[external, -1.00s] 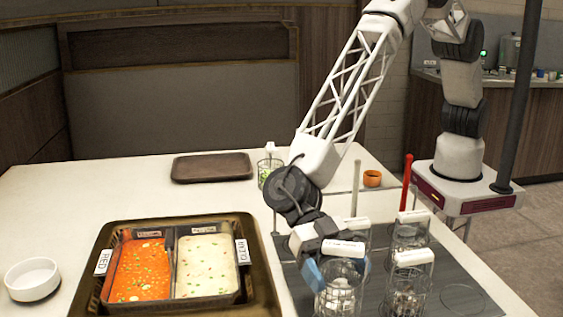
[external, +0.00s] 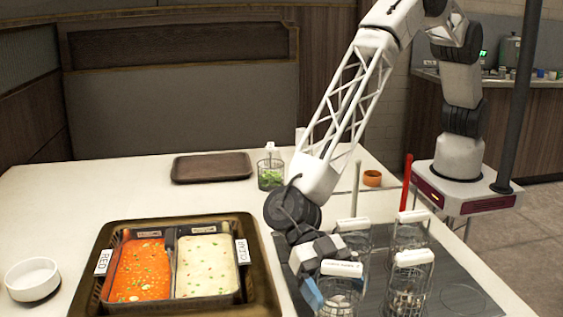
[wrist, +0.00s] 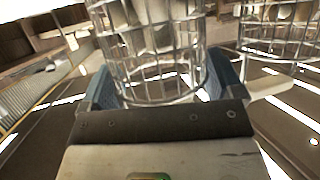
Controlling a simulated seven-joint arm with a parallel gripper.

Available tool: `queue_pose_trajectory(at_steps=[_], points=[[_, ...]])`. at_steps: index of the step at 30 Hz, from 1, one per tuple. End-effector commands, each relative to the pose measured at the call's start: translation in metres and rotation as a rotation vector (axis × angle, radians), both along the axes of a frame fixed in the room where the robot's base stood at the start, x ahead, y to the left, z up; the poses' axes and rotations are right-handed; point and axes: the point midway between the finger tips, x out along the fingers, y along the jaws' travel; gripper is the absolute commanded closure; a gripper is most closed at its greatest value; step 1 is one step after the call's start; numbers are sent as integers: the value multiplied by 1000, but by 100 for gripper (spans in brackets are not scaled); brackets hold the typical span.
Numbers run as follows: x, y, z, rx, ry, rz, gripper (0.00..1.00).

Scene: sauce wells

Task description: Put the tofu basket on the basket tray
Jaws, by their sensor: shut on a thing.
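My gripper (wrist: 165,85) is shut on a round wire basket (wrist: 150,45) with pale pieces inside, its blue fingers on either side of the mesh. In the external view this basket (external: 340,297) is at the front left of the dark grey rack mat (external: 372,277), with a white labelled handle. The label is too small to read, so I cannot confirm it is the tofu basket. Its lower end is cut off, and I cannot tell whether it is clear of the mat. An empty brown tray (external: 212,168), likely the basket tray, lies at the back of the table.
Other wire baskets (external: 408,285) stand close to the right and behind. A red-handled tool (external: 406,183) rises behind them. A large tray (external: 262,275) holds red and white sauce wells. A cup of greens (external: 270,176) stands right of the brown tray; a white bowl (external: 32,279) is far left.

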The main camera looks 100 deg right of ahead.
Motion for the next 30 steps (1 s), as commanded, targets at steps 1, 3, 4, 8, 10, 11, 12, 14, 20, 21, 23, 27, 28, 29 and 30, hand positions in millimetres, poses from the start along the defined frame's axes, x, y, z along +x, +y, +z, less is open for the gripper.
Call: queue_pose_trajectory(at_steps=[1,3,4,8,10,11,12,14,20,21,23,27,28,29,30], points=[[0,0,0,0,0,0,10],[0,0,0,0,0,0,0],[0,0,0,0,0,0,0],[0,0,0,0,0,0,0],[0,0,0,0,0,0,0],[0,0,0,0,0,0,0],[0,0,1,0,0,0,0],[0,0,3,0,-1,0,0],[4,-12,8,1,0,-2,0],[6,-16,10,1,0,-2,0],[7,-23,13,1,0,-2,0],[13,-42,21,0,-1,-2,0],[14,-46,23,0,-1,-3,0],[14,-46,29,2,-2,-1,0],[13,-45,36,2,-4,1,0]])
